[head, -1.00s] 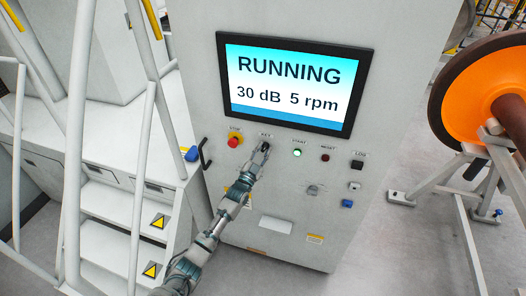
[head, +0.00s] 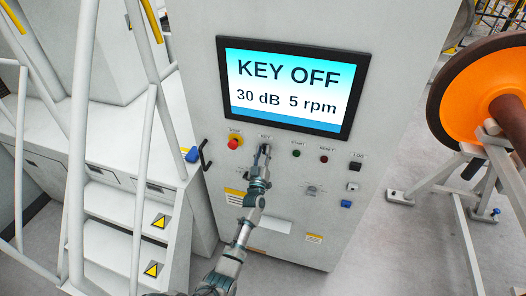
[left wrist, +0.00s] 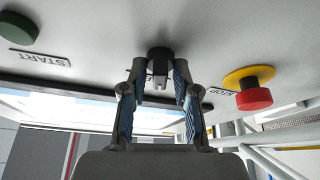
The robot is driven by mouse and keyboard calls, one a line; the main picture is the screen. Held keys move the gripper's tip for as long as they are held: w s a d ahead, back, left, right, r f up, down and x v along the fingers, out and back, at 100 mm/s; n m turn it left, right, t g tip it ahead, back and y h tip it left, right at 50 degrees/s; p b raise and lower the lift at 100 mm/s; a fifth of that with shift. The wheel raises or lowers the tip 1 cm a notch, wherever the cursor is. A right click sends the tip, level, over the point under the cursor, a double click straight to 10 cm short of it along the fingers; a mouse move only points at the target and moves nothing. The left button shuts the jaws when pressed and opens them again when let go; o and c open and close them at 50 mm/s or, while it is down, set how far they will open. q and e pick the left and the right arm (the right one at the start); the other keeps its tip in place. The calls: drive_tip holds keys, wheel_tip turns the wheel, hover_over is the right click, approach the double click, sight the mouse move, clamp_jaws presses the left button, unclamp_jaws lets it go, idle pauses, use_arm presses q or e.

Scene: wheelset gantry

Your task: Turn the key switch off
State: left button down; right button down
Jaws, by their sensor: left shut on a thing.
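The key switch (left wrist: 160,62) is a dark round knob on the pale panel, upper middle of the left wrist view. My left gripper (left wrist: 160,82) is shut on it, with one finger on each side. In the head view my left gripper (head: 264,154) reaches up to the panel under the KEY label and mostly hides the switch. The screen (head: 288,86) above reads "KEY OFF", 30 dB and 5 rpm. My right gripper is in neither view.
The red stop button (head: 233,143) is close on the left of the key switch. The start button (head: 296,153), now dark green, and the reset button (head: 323,159) are on the right. White stairs with rails (head: 120,195) stand left; an orange wheel (head: 475,95) stands right.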

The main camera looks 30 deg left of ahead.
use_arm(q)
drive_tip(key=shift+d+f+n+g+y+p, duration=0.15)
drive_tip(key=shift+n+g+y+p, duration=0.15)
drive_tip(key=shift+n, duration=0.5)
drive_tip(key=shift+f+n+g+y+p, duration=0.15)
drive_tip(key=shift+n+g+y, duration=0.15)
drive_tip(key=shift+n, duration=0.5)
drive_tip(key=c, duration=1.2)
unclamp_jaws()
drive_tip(key=shift+c, duration=0.2)
drive_tip(key=shift+o, duration=0.4)
drive_tip(key=shift+w, duration=0.1)
drive_tip(key=v, duration=1.2)
drive_tip(key=shift+w, duration=0.1)
